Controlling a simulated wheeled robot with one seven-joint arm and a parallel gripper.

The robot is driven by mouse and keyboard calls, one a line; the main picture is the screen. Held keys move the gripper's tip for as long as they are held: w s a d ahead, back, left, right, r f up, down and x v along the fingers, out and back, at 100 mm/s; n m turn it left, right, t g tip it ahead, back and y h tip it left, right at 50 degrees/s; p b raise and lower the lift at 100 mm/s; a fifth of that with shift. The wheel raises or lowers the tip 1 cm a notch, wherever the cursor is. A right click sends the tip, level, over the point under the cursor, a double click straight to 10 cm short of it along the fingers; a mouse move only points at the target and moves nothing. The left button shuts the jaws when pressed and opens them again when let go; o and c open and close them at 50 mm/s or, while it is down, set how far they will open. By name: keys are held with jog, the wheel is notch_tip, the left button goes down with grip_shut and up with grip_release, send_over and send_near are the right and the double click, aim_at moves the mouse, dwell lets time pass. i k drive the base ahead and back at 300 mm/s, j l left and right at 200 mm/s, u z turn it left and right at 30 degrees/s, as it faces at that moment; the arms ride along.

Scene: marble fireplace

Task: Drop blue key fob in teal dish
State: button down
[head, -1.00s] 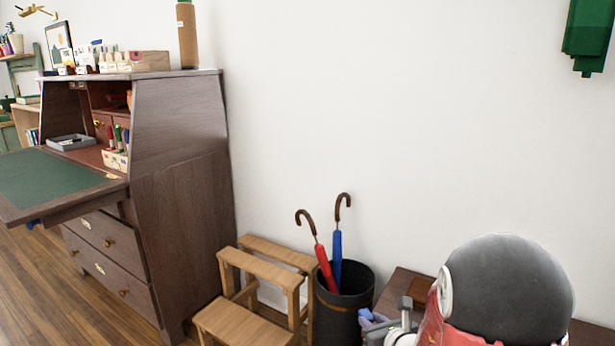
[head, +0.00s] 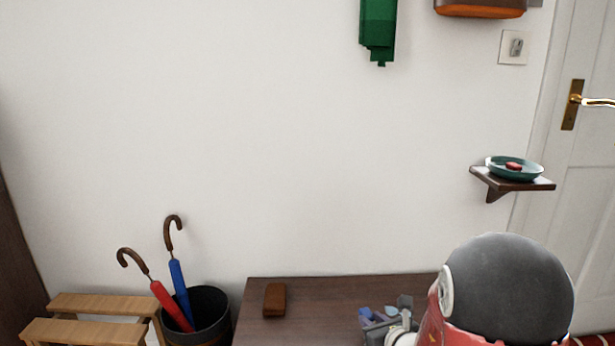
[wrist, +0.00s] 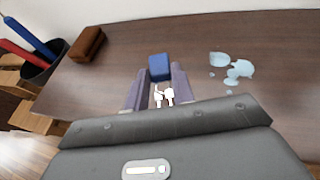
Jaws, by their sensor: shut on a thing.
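The blue key fob (wrist: 160,67) sits between the fingertips of my gripper (wrist: 158,82) in the wrist view, with white key-like pieces hanging back between the fingers. The gripper is shut on it above the dark wooden table top. In the head view my gripper (head: 376,322) is low over the table, and I cannot make out the fob clearly there. The teal dish (head: 500,174) stands on a small wall shelf (head: 530,186) to the right, higher than and apart from my gripper. A small red thing lies in the dish.
A brown case (head: 275,299) lies on the table (head: 325,292). Pale blue patches (wrist: 240,70) show on the table right of the fob. A black bin (head: 212,306) with red and blue umbrellas and a wooden step stool (head: 105,303) stand left. A door (head: 575,190) is right of the shelf.

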aim_at(521, 167)
jog(key=i+l+z, duration=0.1)
jog(key=l+z, duration=0.15)
jog(key=i+l+z, duration=0.1)
jog(key=l+z, duration=0.15)
jog(key=l, duration=0.25)
jog(key=i+l+z, duration=0.35)
jog(key=l+z, duration=0.15)
jog(key=l, duration=0.15)
